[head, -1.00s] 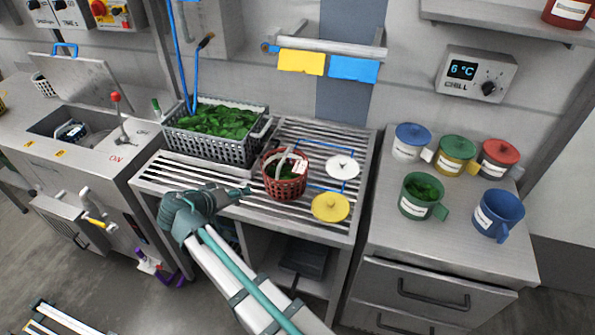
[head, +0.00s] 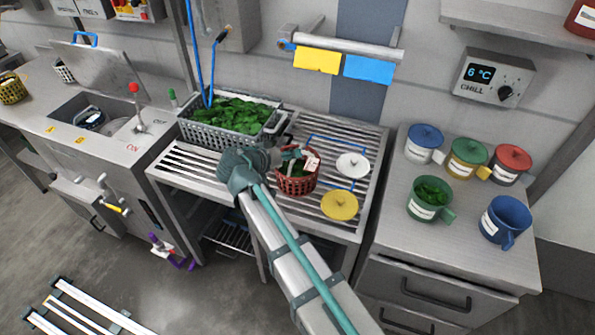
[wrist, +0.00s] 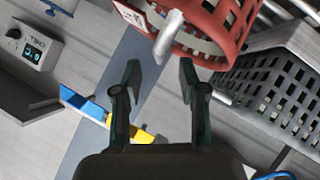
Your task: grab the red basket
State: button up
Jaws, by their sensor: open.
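In the head view my gripper (head: 290,155) is at the upper left of the basket, by the handle; my arm hides part of the rack. I cannot tell whether the fingers touch the handle.
A grey crate of greens (head: 185,130) stands close behind left of the basket. A white lid (head: 352,165) and a yellow lid (head: 340,206) lie to its right. Several mugs stand on the right counter (head: 390,225). Yellow and blue cloths (head: 368,69) hang on the wall rail.

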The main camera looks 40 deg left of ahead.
jog(key=p+x, duration=0.1)
jog(key=x, duration=0.3)
jog(key=shift+w+d+f+p, duration=0.1)
jog(key=shift+w+f+p, duration=0.1)
jog(key=shift+p, duration=0.15)
grip_shut()
